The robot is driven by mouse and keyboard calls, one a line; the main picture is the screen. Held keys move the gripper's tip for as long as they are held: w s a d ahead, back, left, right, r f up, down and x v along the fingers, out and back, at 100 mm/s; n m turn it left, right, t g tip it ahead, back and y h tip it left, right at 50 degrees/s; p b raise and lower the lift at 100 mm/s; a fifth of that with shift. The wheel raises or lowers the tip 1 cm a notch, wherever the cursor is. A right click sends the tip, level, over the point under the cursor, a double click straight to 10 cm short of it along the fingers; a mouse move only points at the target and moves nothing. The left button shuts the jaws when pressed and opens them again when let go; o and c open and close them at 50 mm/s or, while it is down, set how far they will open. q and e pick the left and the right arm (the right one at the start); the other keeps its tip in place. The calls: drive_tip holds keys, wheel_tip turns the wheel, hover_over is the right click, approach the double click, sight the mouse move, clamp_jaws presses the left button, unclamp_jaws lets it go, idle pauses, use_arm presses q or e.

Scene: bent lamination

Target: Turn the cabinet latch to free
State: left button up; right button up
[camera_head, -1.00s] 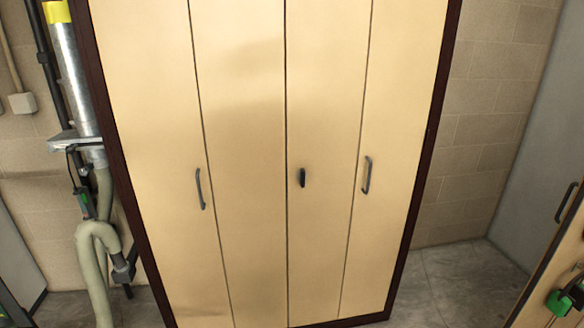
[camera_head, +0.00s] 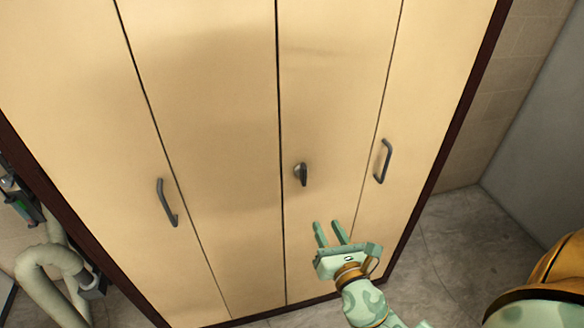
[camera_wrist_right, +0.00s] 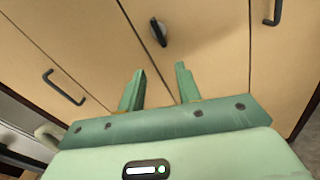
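The dark cabinet latch (camera_head: 301,174) sits on the third panel of the tall beige cabinet (camera_head: 215,130), just right of the middle seam, and its lever is about upright. It also shows in the right wrist view (camera_wrist_right: 158,32), beyond the fingertips. My right gripper (camera_head: 328,228) is below and slightly right of the latch, pointing up towards it. Its two green fingers (camera_wrist_right: 158,75) are apart with nothing between them, and they do not touch the latch. My left gripper is in neither view.
Grey floor (camera_head: 455,240) lies right of the cabinet. A pale hose (camera_head: 50,270) stands at the left.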

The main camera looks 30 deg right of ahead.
drive_tip(key=n, duration=0.2)
approach(305, 177)
drive_tip(key=p+x, duration=0.1)
drive_tip(key=x, duration=0.8)
clamp_jaws()
